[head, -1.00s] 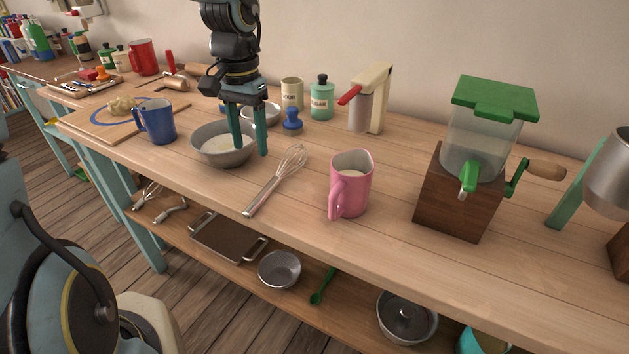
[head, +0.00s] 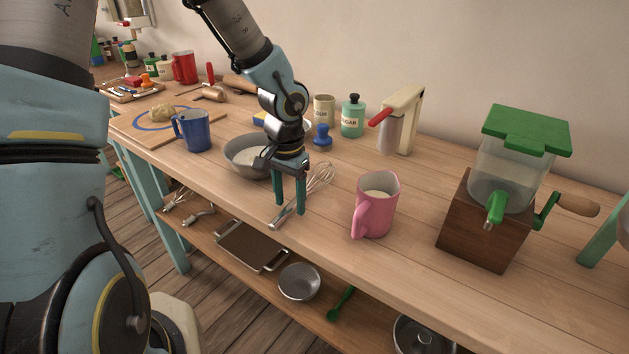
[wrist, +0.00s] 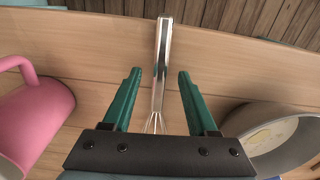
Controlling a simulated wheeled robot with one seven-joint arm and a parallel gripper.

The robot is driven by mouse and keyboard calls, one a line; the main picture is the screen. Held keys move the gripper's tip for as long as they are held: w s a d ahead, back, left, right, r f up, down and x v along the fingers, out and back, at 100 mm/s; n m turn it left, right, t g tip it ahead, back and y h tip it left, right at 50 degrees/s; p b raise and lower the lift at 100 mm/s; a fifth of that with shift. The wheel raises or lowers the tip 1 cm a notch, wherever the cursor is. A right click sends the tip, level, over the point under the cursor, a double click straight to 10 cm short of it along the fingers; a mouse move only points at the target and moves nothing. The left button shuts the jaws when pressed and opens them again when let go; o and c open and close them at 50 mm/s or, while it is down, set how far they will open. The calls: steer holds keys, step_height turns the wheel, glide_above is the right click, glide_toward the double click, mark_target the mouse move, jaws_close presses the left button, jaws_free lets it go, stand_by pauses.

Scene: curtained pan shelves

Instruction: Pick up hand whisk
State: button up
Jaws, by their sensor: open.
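The hand whisk (head: 318,183) lies on the wooden counter between the metal bowl and the pink mug, its wire end toward the wall and its handle toward the front edge. My gripper (head: 288,210) is open, its two green fingers pointing down at the whisk. In the wrist view the whisk's shiny handle (wrist: 161,65) runs lengthwise between the open fingers (wrist: 159,75), with a gap on each side. Most of the wire end is hidden there by the gripper body. I cannot tell exactly how high the fingertips are above the counter.
A pink mug (head: 376,205) stands right of the whisk and a metal bowl (head: 240,150) with pale contents left of it. A blue mug (head: 194,131) and a wooden grinder with a green lid (head: 527,130) stand farther off. The counter's front edge is near the handle.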

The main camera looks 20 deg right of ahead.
steer(key=shift+f, duration=0.2)
jaws_close()
stand_by(0.3)
